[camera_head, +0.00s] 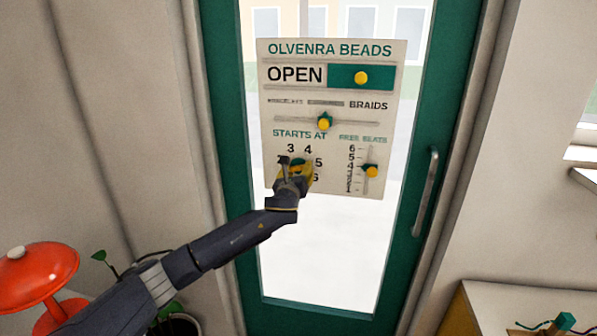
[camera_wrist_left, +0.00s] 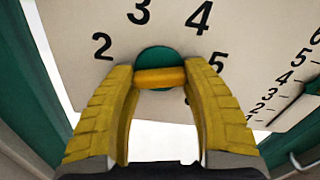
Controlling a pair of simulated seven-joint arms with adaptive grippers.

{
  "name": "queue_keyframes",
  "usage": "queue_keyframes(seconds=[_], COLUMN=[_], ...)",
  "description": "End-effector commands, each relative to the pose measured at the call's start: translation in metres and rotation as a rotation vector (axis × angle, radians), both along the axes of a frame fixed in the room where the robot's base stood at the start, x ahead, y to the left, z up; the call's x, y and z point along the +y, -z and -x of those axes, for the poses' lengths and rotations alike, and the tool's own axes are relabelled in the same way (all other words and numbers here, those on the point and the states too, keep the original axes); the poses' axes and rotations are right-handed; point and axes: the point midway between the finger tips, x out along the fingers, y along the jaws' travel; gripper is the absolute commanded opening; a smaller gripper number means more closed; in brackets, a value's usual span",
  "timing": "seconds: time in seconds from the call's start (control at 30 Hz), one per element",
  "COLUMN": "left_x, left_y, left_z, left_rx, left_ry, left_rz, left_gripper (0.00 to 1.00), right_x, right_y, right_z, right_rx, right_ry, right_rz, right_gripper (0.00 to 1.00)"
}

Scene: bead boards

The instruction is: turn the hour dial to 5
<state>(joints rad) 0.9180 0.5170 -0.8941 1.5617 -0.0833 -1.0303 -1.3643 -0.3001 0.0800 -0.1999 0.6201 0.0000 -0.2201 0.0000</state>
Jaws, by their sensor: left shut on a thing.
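The hour dial, a green disc (camera_wrist_left: 157,55) with a yellow grip bar (camera_wrist_left: 160,78), sits under "STARTS AT" on the white sign board (camera_head: 332,187). The numbers 2, 3, 4 and 5 show around it in the left wrist view; a 6 shows in the head view. My left gripper (camera_head: 294,168) has its yellow fingers shut on the bar, one at each end; it also shows in the left wrist view (camera_wrist_left: 159,80). The bar lies nearly level in that view. I cannot make out which number the dial points to. My right gripper is not in view.
The board hangs on a green-framed glass door (camera_head: 228,120) with a metal handle (camera_head: 425,193). Above the dial is a slider knob (camera_head: 324,123); to its right is the seats slider knob (camera_head: 371,170). A red lamp (camera_head: 38,272) stands at the lower left.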

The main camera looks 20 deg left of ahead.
Motion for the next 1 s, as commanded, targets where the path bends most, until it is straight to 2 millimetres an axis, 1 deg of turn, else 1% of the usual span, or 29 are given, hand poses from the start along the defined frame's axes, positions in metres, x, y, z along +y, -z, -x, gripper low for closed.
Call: queue_keyframes(seconds=[0.47, 0.5, 0.67, 0.7, 1.0], left_x=[0.0000, 0.0000, 0.0000, 0.0000, -0.0001], left_y=[-0.0003, -0.0002, 0.0000, 0.0000, 0.0004], left_z=[-0.0001, -0.0001, 0.0000, 0.0000, 0.0023], left_rx=[0.001, 0.001, 0.001, 0.001, 0.001], left_ry=[0.000, 0.000, 0.000, 0.000, 0.000], left_rz=[-0.010, -0.010, -0.010, -0.010, -0.010], left_gripper=[0.20, 0.54, 0.72, 0.74, 0.74], right_x=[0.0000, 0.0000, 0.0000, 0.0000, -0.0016], right_y=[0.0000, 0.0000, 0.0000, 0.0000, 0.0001], right_z=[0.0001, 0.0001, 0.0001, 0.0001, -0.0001], right_rx=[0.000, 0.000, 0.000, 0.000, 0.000], right_ry=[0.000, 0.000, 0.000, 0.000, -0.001], right_rz=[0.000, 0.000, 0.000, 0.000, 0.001], right_gripper=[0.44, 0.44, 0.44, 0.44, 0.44])
